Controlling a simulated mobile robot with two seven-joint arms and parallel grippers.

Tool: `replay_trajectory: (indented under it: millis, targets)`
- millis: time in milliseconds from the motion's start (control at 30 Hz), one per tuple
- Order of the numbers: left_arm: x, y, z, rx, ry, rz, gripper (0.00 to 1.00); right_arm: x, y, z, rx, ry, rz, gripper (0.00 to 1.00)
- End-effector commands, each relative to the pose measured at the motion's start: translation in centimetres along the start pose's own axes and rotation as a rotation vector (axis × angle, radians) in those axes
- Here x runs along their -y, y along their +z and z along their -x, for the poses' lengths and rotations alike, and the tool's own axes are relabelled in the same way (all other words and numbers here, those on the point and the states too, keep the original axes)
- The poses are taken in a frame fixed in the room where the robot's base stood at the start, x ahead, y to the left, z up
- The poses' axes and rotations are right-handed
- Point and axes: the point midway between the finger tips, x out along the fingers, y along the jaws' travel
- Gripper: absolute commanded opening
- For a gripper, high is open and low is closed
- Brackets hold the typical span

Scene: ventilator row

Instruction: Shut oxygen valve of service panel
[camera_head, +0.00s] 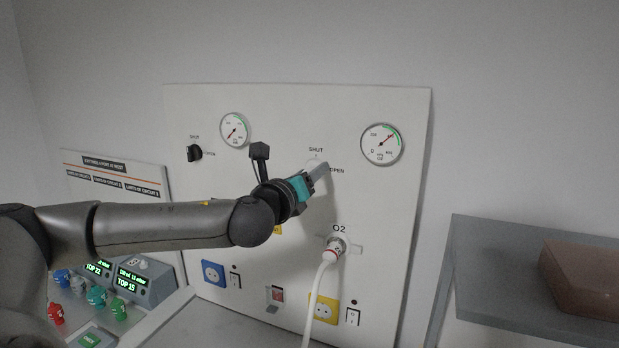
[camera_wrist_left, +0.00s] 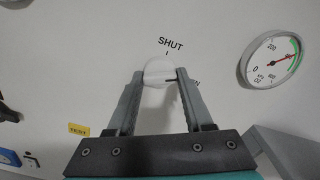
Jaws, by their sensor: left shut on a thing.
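The service panel (camera_head: 290,115) is a pale upright board. Its white oxygen valve knob (camera_wrist_left: 158,72) sits between the labels SHUT, above it, and OPEN, to its right and partly covered by a finger. The dark mark on the knob points right, to the OPEN side. My left gripper (camera_wrist_left: 160,78) is shut on the knob, one finger on each side. In the head view the left gripper (camera_head: 319,170) reaches the panel from the left and hides most of the knob. My right gripper is not in view.
A round gauge (camera_head: 382,144) is at upper right, its needle near the green band. A white hose (camera_head: 318,290) hangs from the O2 outlet (camera_head: 337,245) below the knob. A black knob (camera_head: 194,153) is at left. A grey shelf (camera_head: 490,250) with a brown box (camera_head: 585,280) stands right.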

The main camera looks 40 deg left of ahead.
Motion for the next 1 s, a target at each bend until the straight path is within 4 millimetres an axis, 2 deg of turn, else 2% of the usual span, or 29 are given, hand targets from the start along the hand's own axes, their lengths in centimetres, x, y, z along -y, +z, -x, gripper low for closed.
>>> replay_trajectory:
  millis: [1000]
  targets:
    - [0.1, -0.1, 0.0, 0.001, -0.002, 0.934, 0.00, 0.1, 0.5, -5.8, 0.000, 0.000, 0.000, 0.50]
